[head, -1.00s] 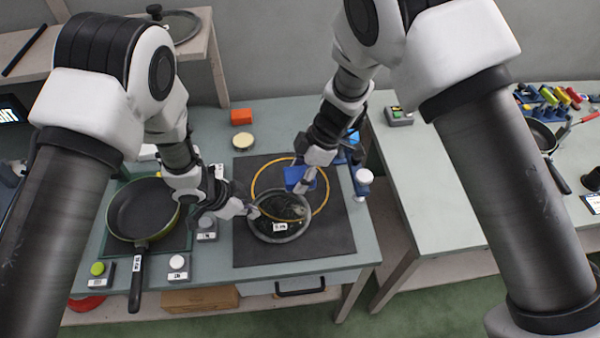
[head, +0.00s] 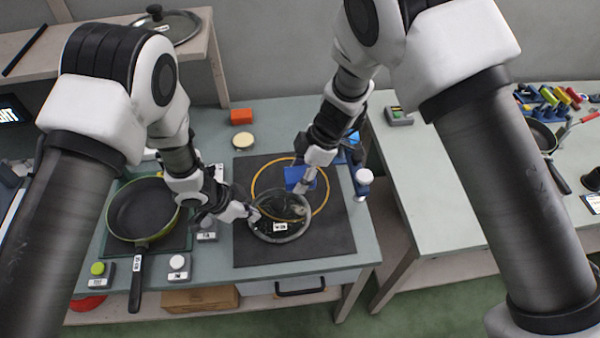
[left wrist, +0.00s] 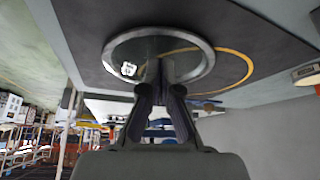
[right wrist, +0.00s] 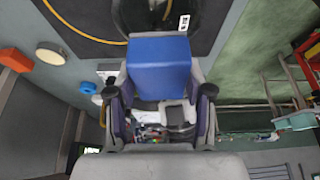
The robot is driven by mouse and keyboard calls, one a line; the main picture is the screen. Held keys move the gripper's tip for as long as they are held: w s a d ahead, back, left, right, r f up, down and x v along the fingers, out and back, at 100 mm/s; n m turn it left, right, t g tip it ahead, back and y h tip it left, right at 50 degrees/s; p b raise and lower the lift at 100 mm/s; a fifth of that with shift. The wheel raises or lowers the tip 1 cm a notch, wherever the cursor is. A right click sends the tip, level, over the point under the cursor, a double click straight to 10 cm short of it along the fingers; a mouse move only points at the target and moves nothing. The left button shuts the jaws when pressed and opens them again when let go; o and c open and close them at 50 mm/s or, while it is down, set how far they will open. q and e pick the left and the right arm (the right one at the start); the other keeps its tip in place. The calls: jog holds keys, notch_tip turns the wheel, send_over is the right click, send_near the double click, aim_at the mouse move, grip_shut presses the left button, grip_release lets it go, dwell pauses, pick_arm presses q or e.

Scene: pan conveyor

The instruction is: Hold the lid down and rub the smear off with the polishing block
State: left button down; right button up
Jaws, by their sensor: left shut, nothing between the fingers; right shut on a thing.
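The glass lid (head: 262,234) with a grey rim and a white label lies on the dark mat. It also shows in the left wrist view (left wrist: 204,69). My left gripper (head: 256,215) is shut and empty, its tips at the lid's left part; I cannot tell whether they press on the glass. My right gripper (head: 306,186) is shut on the blue polishing block (head: 294,174), at the lid's upper right edge. The block fills the middle of the right wrist view (right wrist: 160,68). I cannot clearly make out the smear on the lid.
A yellow ring (head: 325,198) is marked on the dark mat (head: 250,255). A frying pan (head: 143,208) stands to the left, with small labelled buttons nearby. An orange block (head: 241,116) and a cream disc (head: 243,140) lie behind the mat. A blue fixture (head: 357,172) stands at right.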

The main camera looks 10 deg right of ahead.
aim_at(314, 188)
pick_arm(q)
jog(key=shift+f, duration=1.15)
jog(key=shift+s+f, duration=0.15)
jog(key=shift+s, duration=0.05)
pick_arm(e)
jog(key=shift+s, duration=0.1)
dwell(0.9)
jog(key=shift+a+r+m+y, duration=0.1)
jog(key=shift+a+m+y, duration=0.2)
jog(key=shift+a+y, duration=0.15)
jog(key=shift+a+m, duration=0.15)
jog(key=shift+m, duration=0.65)
jog(key=d+f+m+t, duration=0.1)
jog(key=m, duration=0.1)
jog(key=s+d+f+m+t, duration=0.1)
jog(key=f+m, duration=0.1)
jog(key=s+d+f+m+t, duration=0.1)
jog(key=d+m, duration=0.1)
jog(key=m, duration=0.1)
jog(key=shift+f+y, duration=0.15)
jog(key=shift+y, duration=0.4)
jog(key=shift+a+f, duration=0.25)
jog(key=shift+f, duration=0.8)
jog(key=shift+a+f, duration=0.25)
jog(key=shift+f, duration=0.8)
jog(key=shift+a+f, duration=0.25)
jog(key=shift+f, duration=0.8)
